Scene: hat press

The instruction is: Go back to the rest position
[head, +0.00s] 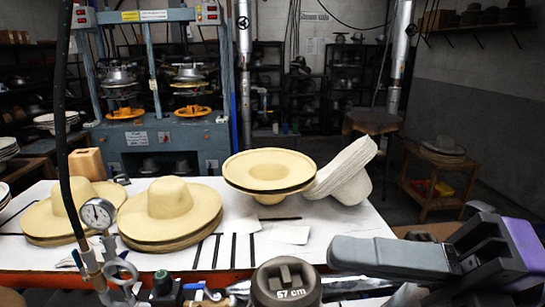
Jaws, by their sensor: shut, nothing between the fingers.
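Cream wide-brimmed hats stand in stacks on the white-covered table (350,221). One stack (170,212) is at the middle left, and another (50,212) is partly behind a gauge at the far left. An upturned hat (269,168) lies at the table's centre, next to tilted white stacked hats (350,172).
A dark block marked 57 cm (286,283) stands at the front centre. A pressure gauge (97,213) with fittings is at the front left. A blue-grey hat press (150,80) stands behind the table. A wooden side table (436,180) is at the right, with open floor nearby.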

